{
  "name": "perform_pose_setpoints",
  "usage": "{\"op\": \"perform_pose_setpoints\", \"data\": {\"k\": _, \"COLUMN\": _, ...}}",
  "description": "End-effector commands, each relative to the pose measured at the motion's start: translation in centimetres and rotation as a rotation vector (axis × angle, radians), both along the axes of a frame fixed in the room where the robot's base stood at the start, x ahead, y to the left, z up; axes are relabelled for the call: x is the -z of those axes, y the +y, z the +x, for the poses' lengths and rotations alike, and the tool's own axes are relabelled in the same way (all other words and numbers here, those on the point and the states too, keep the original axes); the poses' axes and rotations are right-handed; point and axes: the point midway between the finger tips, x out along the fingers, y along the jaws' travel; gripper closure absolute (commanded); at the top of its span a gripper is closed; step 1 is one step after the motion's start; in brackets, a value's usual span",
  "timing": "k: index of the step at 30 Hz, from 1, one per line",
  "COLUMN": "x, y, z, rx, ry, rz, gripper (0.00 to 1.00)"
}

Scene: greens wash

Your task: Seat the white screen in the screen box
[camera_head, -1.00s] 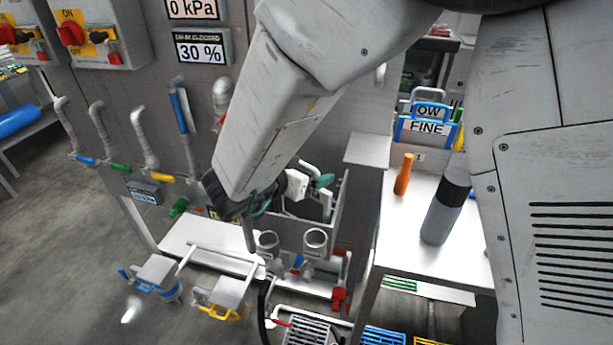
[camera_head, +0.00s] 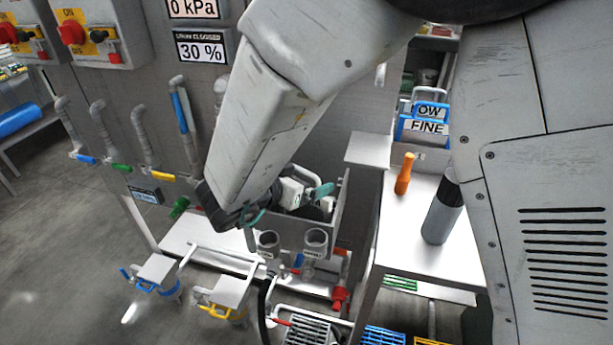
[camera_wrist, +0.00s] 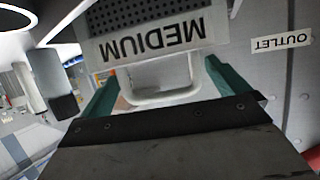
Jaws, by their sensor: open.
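The white screen (camera_wrist: 150,38) fills the top of the wrist view, with a perforated dark panel and an upside-down MEDIUM label. Its white loop handle (camera_wrist: 165,98) lies between the two teal fingers of my gripper (camera_wrist: 166,84). The fingers are open, with a gap on each side of the handle. In the head view, my gripper (camera_head: 308,193) is at the open grey box (camera_head: 341,210), which seems to be the screen box. My arm hides part of the box, and I cannot tell how deep the screen sits.
A blue FINE screen (camera_head: 426,128) stands at the back right. An orange-handled tool (camera_head: 404,174) and a dark-topped bottle (camera_head: 442,212) stand on the white side table (camera_head: 400,248). Two grey cups (camera_head: 316,241) are in front of the box. A wall with pipes is behind.

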Motion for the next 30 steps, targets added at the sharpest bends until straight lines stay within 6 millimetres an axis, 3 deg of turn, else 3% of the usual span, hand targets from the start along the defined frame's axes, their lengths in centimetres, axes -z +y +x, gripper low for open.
{"op": "perform_pose_setpoints", "data": {"k": 9, "x": -2.6, "y": 4.4, "z": -4.7, "rx": -0.004, "ry": 0.0, "rz": 0.001, "gripper": 0.0}}
{"op": "perform_pose_setpoints", "data": {"k": 19, "x": -3.9, "y": 6.3, "z": -7.0, "rx": 0.0, "ry": 0.001, "rz": -0.001, "gripper": 0.0}}
{"op": "perform_pose_setpoints", "data": {"k": 26, "x": -4.3, "y": 6.2, "z": -6.1, "rx": -0.021, "ry": -0.009, "rz": 0.031, "gripper": 0.0}}
{"op": "perform_pose_setpoints", "data": {"k": 30, "x": -6.7, "y": 5.8, "z": -1.8, "rx": -0.153, "ry": -0.054, "rz": 0.2, "gripper": 0.0}}
